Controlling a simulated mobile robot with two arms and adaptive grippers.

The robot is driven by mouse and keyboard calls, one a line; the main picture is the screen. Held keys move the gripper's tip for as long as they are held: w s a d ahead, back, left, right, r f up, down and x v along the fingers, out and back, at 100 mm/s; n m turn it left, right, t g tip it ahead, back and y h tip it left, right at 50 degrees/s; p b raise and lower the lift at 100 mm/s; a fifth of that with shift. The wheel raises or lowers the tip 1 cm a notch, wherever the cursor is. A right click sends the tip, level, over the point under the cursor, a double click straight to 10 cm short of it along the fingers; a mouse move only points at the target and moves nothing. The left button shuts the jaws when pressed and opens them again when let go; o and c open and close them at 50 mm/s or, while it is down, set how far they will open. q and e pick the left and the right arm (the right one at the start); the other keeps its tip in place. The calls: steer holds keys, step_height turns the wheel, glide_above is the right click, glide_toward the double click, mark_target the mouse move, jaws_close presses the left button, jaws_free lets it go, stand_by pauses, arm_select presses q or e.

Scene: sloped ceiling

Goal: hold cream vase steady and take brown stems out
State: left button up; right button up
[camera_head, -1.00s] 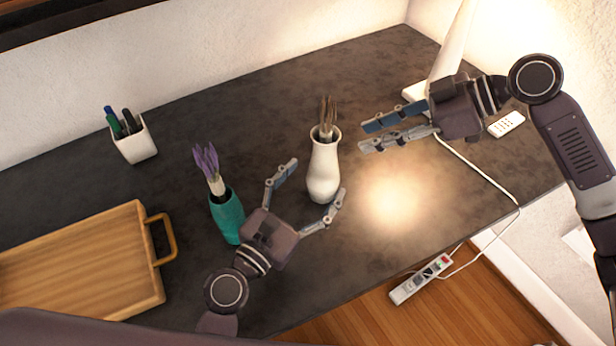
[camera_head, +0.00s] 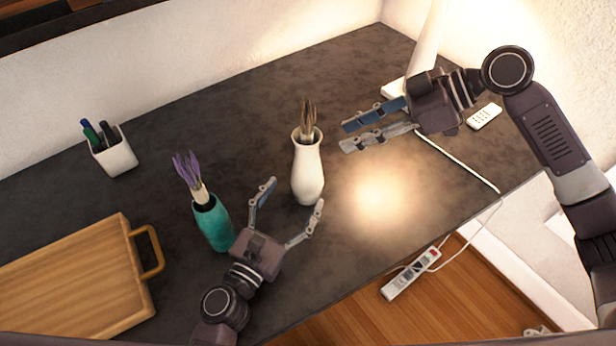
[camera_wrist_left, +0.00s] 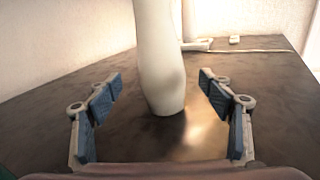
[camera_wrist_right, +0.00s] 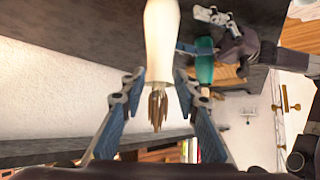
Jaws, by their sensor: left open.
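The cream vase (camera_head: 307,172) stands upright on the dark desk, with the brown stems (camera_head: 307,121) sticking out of its mouth. My left gripper (camera_head: 293,193) is open at the vase's lower body. In the left wrist view the vase (camera_wrist_left: 160,60) stands just beyond and between the spread fingers, apart from both. My right gripper (camera_head: 343,135) is to the right of the stems at about their height, fingers apart and empty. In the right wrist view the stems (camera_wrist_right: 157,108) and vase (camera_wrist_right: 162,45) lie ahead, between the open fingers.
A teal vase (camera_head: 214,224) with purple flowers (camera_head: 187,172) stands close left of my left gripper. A wooden tray (camera_head: 75,280) lies at left, a pen cup (camera_head: 115,153) behind. A white lamp (camera_head: 425,50), remote (camera_head: 485,116) and cable are at right.

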mark_target(308, 179)
arm_select(q)
step_height(308, 179, down, 2)
steer(key=shift+f, duration=0.1)
steer(key=x, duration=0.7)
steer(key=shift+w+d, duration=0.2)
steer(key=shift+c, duration=0.6)
